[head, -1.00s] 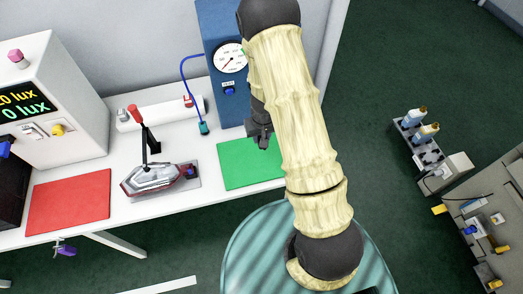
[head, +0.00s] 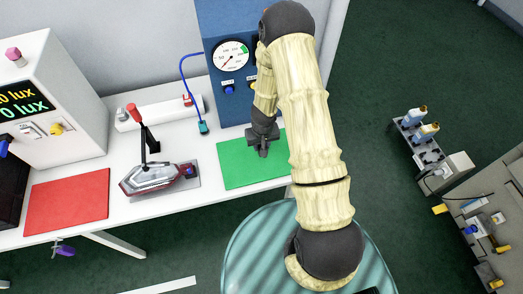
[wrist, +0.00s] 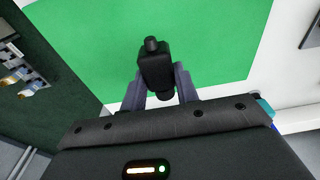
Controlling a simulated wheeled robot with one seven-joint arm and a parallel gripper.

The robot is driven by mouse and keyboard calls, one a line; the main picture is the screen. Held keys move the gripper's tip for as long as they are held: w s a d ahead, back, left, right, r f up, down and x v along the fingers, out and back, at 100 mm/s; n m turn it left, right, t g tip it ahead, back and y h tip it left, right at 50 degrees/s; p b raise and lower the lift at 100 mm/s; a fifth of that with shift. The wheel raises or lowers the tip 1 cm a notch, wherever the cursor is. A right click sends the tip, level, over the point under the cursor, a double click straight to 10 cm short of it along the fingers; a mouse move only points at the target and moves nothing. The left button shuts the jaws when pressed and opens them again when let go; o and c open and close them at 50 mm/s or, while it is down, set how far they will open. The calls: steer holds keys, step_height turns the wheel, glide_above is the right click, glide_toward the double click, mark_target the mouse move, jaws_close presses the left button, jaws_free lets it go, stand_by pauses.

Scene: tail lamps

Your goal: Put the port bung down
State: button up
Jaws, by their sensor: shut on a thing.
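My gripper (wrist: 160,85) is shut on the port bung (wrist: 153,66), a small black piece with a narrower round knob at its end. In the wrist view the bung sits between the two grey fingers, over the green mat (wrist: 85,40). In the head view my gripper (head: 263,150) points down over the right part of the green mat (head: 235,172); the bung cannot be told apart from the dark fingers there. Whether the bung touches the mat I cannot tell.
A tail lamp (head: 150,180) sits in a fixture with a red-handled clamp (head: 140,125) left of the green mat. A red mat (head: 68,200) lies farther left. A blue panel with a gauge (head: 231,56) stands behind. The green mat's left part is clear.

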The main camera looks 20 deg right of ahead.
steer(key=shift+f, duration=0.1)
steer(key=shift+f, duration=2)
steer(key=shift+f, duration=0.2)
steer(key=o, duration=1.1)
steer(key=shift+r, duration=0.1)
steer(key=r, duration=0.4)
steer(key=s+r, duration=0.1)
steer(key=r, duration=0.3)
steer(key=r+p, duration=0.1)
steer(key=r, duration=0.3)
steer(key=shift+s+r, duration=0.1)
steer(key=shift+s, duration=0.15)
